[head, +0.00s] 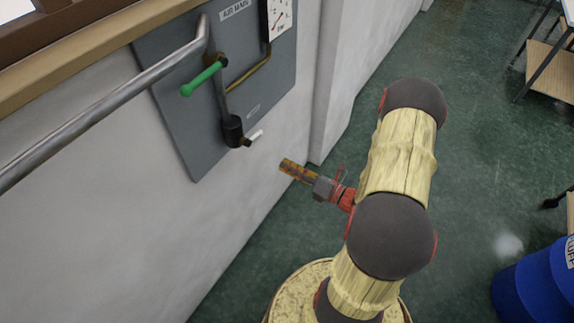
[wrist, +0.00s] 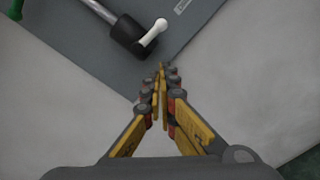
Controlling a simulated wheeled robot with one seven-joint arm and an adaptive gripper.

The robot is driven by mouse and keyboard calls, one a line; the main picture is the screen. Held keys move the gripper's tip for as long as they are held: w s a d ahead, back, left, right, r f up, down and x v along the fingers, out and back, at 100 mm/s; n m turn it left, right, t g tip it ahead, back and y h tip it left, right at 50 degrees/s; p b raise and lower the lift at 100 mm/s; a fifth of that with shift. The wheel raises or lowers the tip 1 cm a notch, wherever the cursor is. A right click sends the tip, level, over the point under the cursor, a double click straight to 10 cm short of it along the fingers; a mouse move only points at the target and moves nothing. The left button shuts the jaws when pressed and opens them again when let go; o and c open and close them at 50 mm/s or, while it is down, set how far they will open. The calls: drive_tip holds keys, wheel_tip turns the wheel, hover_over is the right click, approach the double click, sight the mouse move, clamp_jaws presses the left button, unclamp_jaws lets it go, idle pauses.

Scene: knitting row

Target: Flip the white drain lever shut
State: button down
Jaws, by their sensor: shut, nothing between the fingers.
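The white drain lever (head: 255,135) sticks out from the dark fitting (head: 234,132) at the low end of the pipe on the grey wall panel. In the wrist view the white lever (wrist: 153,32) slants up and to the right from the black fitting (wrist: 128,35). My gripper (head: 284,166) is shut and empty, to the right of and below the lever in the head view. In the wrist view my gripper's closed tips (wrist: 161,68) point towards the panel edge, just below the lever and apart from it.
A green lever (head: 202,79) sits higher on the grey panel (head: 185,140), beside a gauge (head: 279,18). A blue drum (head: 538,288) stands at lower right. The green floor between is clear.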

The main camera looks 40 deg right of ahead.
sight(254, 137)
drive_tip(key=w+a+r+b, duration=0.1)
drive_tip(key=w+r+b, duration=0.1)
drive_tip(key=w, duration=0.8)
drive_tip(key=shift+w+a+b, duration=0.25)
drive_tip(key=shift+w+b, duration=0.05)
drive_tip(key=shift+b, duration=0.2)
drive_tip(key=shift+w+d+r+n+p, duration=0.2)
drive_tip(key=shift+r+p, duration=0.15)
drive_tip(key=shift+p, duration=0.3)
drive_tip(key=shift+w+d+r+n+p, duration=0.1)
drive_tip(key=shift+w+r+n+p, duration=0.15)
drive_tip(key=shift+p, duration=0.4)
drive_tip(key=shift+s, duration=0.1)
